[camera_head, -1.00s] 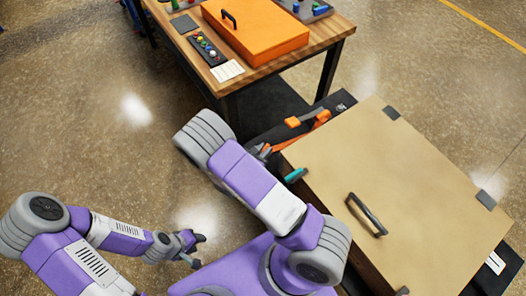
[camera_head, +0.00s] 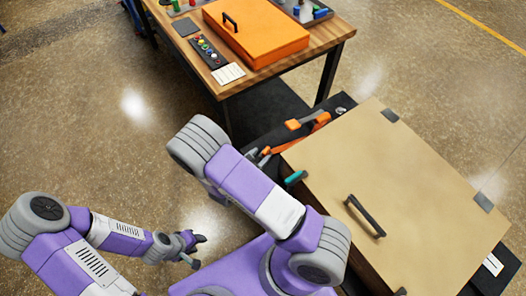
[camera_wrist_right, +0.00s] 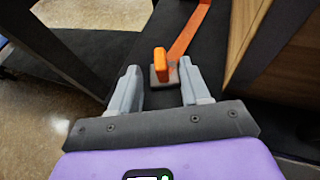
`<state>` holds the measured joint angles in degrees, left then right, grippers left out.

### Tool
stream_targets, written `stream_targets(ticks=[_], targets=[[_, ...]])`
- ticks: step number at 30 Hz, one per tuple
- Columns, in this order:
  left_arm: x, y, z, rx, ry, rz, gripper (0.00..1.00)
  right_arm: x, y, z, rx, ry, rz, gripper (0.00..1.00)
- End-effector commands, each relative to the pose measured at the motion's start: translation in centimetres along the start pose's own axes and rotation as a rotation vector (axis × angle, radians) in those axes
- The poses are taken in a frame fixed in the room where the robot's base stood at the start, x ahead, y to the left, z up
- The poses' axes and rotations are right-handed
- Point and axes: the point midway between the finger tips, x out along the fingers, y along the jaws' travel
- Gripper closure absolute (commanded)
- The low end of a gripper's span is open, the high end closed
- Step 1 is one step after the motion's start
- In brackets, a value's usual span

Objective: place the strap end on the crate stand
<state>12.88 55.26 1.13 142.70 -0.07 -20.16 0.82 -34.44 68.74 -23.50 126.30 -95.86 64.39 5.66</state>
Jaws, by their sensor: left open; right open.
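The orange strap (camera_head: 290,143) runs along the dark crate stand (camera_head: 340,101), beside the tan crate (camera_head: 400,190). Its end, an orange tab on a small grey plate (camera_wrist_right: 161,64), lies on the stand's dark surface in the right wrist view. My right gripper (camera_wrist_right: 159,72) is open, with its fingertips on either side of the tab in that picture and no visible contact. In the head view the right gripper (camera_head: 252,154) is mostly hidden behind my forearm. My left gripper (camera_head: 198,250) is open and empty over the floor, away from the strap.
A dark handle (camera_head: 365,215) stands on the crate lid. A teal-handled item (camera_head: 295,178) is at the crate's left edge. A wooden table (camera_head: 265,82) with an orange case (camera_head: 257,35) stands behind. The floor at left is clear.

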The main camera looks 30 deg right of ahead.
Motion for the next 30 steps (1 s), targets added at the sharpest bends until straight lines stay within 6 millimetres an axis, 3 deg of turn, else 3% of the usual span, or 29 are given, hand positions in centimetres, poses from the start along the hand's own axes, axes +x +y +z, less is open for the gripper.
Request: stream_targets(ticks=[6, 12, 18, 30], targets=[[-1.7, 0.7, 0.1, 0.0, 0.0, 0.0, 0.57, -5.1, 0.1, 0.3, -0.003, 0.0, 0.005, 0.54], [-2.4, 0.9, 0.1, 0.0, 0.0, 0.0, 0.57, -7.9, 0.0, 0.1, -0.002, 0.0, 0.003, 0.54], [-2.5, 0.9, 0.1, 0.0, 0.0, 0.0, 0.57, -8.8, 0.0, 0.0, -0.002, -0.001, 0.001, 0.54], [-2.5, 0.9, 0.1, 0.0, 0.0, 0.0, 0.57, -8.8, 0.0, 0.0, -0.001, 0.0, 0.0, 0.54]])
